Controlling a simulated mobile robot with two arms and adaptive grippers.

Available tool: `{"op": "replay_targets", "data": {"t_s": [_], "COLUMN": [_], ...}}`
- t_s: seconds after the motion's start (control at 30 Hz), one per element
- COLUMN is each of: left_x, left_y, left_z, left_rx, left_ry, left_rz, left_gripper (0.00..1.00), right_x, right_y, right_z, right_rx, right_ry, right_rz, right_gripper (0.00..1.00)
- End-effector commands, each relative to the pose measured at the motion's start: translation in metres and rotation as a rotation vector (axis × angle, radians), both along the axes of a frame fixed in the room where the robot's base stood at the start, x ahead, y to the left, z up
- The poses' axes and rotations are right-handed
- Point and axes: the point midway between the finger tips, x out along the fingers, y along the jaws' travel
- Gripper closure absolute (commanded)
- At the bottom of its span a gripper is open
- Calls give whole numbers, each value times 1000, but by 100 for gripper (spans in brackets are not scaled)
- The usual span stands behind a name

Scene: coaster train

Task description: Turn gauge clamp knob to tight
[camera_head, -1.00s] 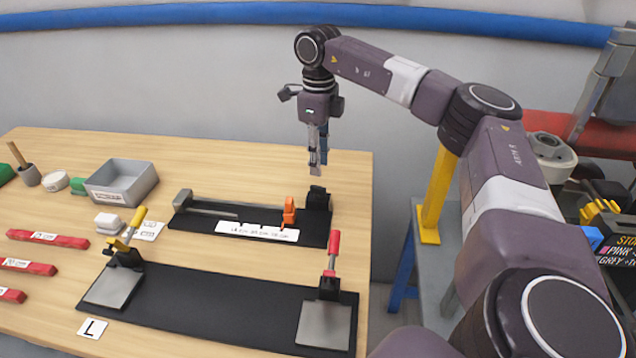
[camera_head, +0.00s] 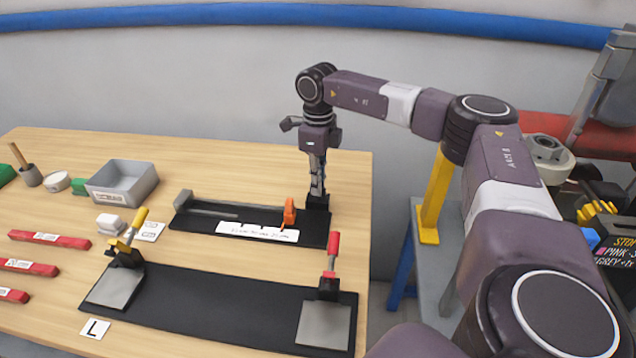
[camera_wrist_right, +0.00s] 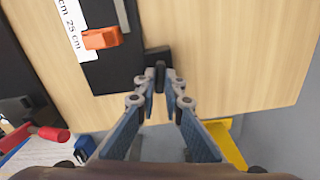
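The gauge (camera_head: 195,220) is a dark plate with a white scale strip (camera_head: 256,232) lying on the wooden table. An orange piece (camera_head: 289,212) stands on it. A black block (camera_head: 317,203) with a narrow upright black knob (camera_wrist_right: 160,72) sits at its right end. My right gripper (camera_head: 317,188) points down over this block, and its fingertips hide most of the knob in the head view. In the right wrist view, the fingertips (camera_wrist_right: 159,80) straddle the knob, apart, with small gaps showing. My left gripper is not in view.
In front lies a dark board (camera_head: 215,305) with a red-handled clamp (camera_head: 331,260) and a yellow-handled clamp (camera_head: 130,238). A grey bin (camera_head: 122,183) and red bars (camera_head: 48,240) are at left. The table's right edge is close beside the gauge.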

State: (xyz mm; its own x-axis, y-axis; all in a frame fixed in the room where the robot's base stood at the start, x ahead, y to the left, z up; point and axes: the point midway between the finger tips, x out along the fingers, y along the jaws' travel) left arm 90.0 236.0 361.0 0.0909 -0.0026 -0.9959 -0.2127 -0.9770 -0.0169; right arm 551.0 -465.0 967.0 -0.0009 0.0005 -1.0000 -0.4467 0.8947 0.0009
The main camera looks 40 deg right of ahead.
Motion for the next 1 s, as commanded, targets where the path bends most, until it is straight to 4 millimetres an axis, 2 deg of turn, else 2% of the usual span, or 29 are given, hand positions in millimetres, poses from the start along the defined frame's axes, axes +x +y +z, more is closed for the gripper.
{"op": "replay_targets", "data": {"t_s": [0.47,0.67,1.0], "left_x": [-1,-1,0], "left_y": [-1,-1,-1], "left_z": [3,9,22], "left_rx": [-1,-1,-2], "left_ry": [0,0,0], "left_rz": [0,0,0], "left_gripper": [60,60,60], "right_x": [0,1,1], "right_y": [0,0,0], "right_z": [1,2,2], "right_rx": [-1,0,-1], "right_ry": [0,-1,-1], "right_rz": [-42,-154,-461], "right_gripper": [100,100,100]}}
